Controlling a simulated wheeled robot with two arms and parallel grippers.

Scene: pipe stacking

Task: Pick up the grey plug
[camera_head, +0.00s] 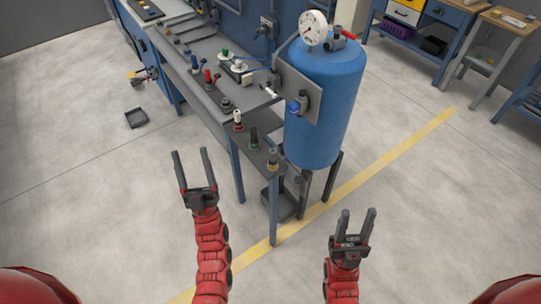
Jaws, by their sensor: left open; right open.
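Several small plugs stand on a low shelf (262,150) at the end of the blue workbench. One has a white and red body (238,120), one is dark with green (254,138), and one is grey with a tan band (272,158). A small grey piece (225,103) sits on the bench top above. I cannot tell for sure which is the grey plug. My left gripper (191,153) is open and empty, left of the shelf. My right gripper (358,212) is open and empty, right of and nearer than the shelf.
A blue tank (325,100) with a white gauge (313,28) stands right beside the shelf. A dark bin (280,204) is beneath the shelf. A small dark tray (136,118) lies on the floor at left. The floor around both grippers is clear.

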